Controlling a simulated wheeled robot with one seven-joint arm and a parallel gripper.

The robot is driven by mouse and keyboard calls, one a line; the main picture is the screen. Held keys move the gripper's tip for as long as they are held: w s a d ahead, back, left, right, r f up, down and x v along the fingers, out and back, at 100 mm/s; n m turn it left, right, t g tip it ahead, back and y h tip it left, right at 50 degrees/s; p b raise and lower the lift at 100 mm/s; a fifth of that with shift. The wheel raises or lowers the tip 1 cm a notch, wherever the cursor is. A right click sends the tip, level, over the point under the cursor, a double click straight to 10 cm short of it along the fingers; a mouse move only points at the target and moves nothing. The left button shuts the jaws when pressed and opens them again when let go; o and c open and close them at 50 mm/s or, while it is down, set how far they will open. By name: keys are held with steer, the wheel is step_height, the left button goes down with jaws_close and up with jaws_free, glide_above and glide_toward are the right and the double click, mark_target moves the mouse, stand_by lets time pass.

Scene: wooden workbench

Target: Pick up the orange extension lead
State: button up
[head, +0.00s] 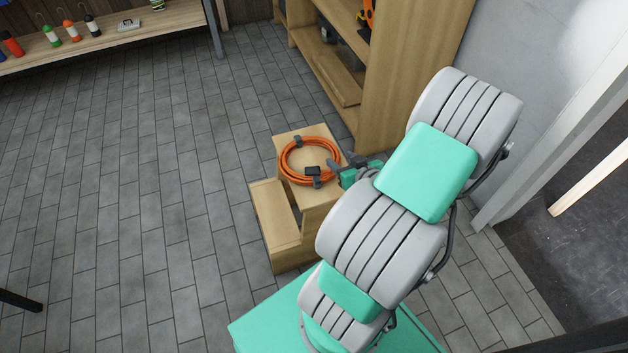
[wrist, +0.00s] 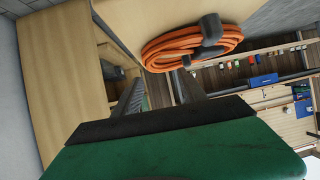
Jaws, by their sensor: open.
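The orange extension lead (head: 284,163) lies coiled in a ring on the upper step of a small wooden step stool (head: 272,208) in the head view. Dark straps or clips hold the coil, and a black block sits at its near side. In the wrist view the lead (wrist: 178,48) shows at the upper middle, beyond the fingers and toward the right. My gripper (head: 336,169) is just right of the coil in the head view. In the wrist view my gripper (wrist: 157,90) has its two dark fingers apart, with no part of the lead between them.
A wooden shelf unit (head: 400,85) stands close behind the stool, with a white wall (head: 540,75) to its right. A bench (head: 110,40) with several bottles stands at the far left. The grey tiled floor (head: 140,150) left of the stool is clear.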

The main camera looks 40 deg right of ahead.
mark_target(341, 155)
steer(key=shift+s+d+f+m+h, duration=0.4)
steer(key=shift+s+d+f+h, duration=0.2)
steer(key=shift+d+f, duration=0.3)
steer(key=shift+w+d+f, duration=0.1)
steer(key=shift+w+d, duration=0.1)
steer(key=shift+w, duration=0.05)
steer(key=b+x, duration=0.2)
steer(key=x, duration=0.4)
steer(key=shift+w, duration=0.4)
jaws_close()
